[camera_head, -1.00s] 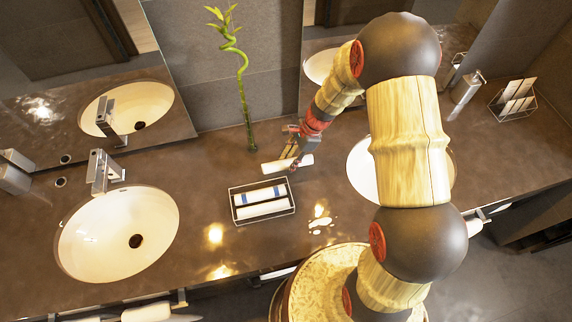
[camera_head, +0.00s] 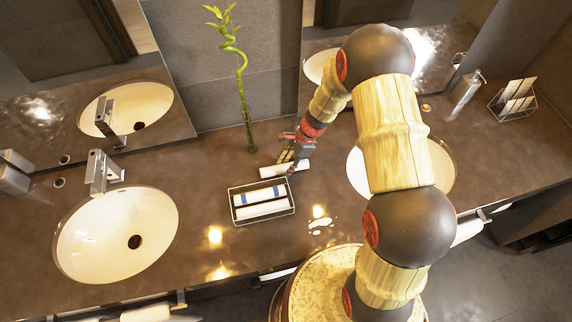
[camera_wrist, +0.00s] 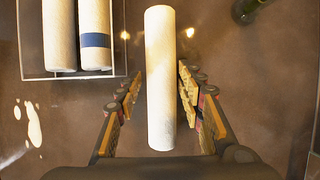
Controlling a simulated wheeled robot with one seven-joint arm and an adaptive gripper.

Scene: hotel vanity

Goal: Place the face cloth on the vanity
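The face cloth, a white rolled cylinder (camera_head: 268,171), appears to lie on the brown vanity top (camera_head: 205,165), behind the wire tray and in front of the plant. In the wrist view the cloth (camera_wrist: 160,40) runs lengthwise between my gripper's fingers. My gripper (camera_head: 289,167) is low over the cloth, pointing down. In the wrist view the gripper (camera_wrist: 159,82) is open, with one finger on each side and a visible gap to the cloth on both sides. The fingertips partly cover the cloth in the head view.
A wire tray (camera_head: 292,212) with two rolled cloths, one blue-banded, stands just in front. A bamboo stem (camera_head: 243,100) rises close behind. Sinks lie left (camera_head: 80,255) and right (camera_head: 440,165). A soap dispenser (camera_head: 464,90) and another rack (camera_head: 512,117) stand far right.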

